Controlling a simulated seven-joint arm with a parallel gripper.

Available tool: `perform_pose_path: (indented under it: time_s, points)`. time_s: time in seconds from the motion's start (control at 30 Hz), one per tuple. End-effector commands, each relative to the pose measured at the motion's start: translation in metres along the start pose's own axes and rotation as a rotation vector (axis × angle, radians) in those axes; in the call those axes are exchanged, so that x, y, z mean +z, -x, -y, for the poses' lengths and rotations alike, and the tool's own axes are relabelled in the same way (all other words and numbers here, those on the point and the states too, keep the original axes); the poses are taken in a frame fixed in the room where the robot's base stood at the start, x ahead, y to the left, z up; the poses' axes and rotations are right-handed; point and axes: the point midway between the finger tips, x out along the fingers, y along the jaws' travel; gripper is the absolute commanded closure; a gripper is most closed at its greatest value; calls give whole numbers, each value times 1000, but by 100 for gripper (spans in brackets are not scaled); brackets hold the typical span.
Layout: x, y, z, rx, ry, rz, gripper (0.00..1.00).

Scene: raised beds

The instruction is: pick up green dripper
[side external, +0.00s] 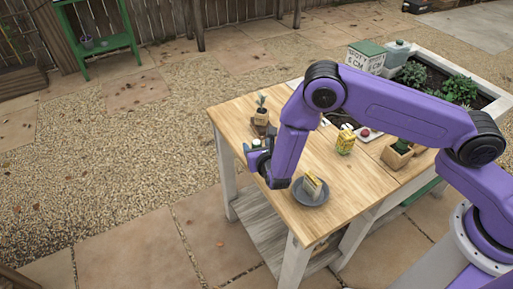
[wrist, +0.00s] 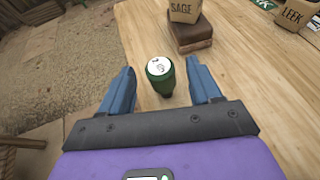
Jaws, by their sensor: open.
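The green dripper (wrist: 160,85) is a short green cylinder with a pale, round top, upright on the wooden table (wrist: 240,100) near its edge. In the wrist view it stands between the two blue fingers of my gripper (wrist: 160,70), with a gap on each side. The fingers are open and hold nothing. In the side view my gripper (side external: 257,158) is low at the table's left edge, and only the top of the dripper (side external: 256,143) shows behind it.
A pot marked SAGE (wrist: 184,10) sits on a brown block (wrist: 190,34) just beyond the dripper. A LEEK pot (wrist: 290,18) is farther right. A grey plate (side external: 305,199) holds a block-like item. A yellow can (side external: 346,143) and a potted plant (side external: 397,158) stand farther right.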

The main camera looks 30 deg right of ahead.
Motion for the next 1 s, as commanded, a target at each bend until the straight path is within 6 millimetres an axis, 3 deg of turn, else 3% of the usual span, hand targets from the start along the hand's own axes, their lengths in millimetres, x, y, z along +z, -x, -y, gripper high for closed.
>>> perform_pose_path:
  time_s: [0.23,0.57,0.73,1.0]
  points:
    - [-2,-33,1,-3,-3,0,37]
    - [-2,-39,1,-1,-1,0,37]
    - [-2,-39,1,-1,-1,0,92]
    - [-2,-38,1,-1,-1,0,92]
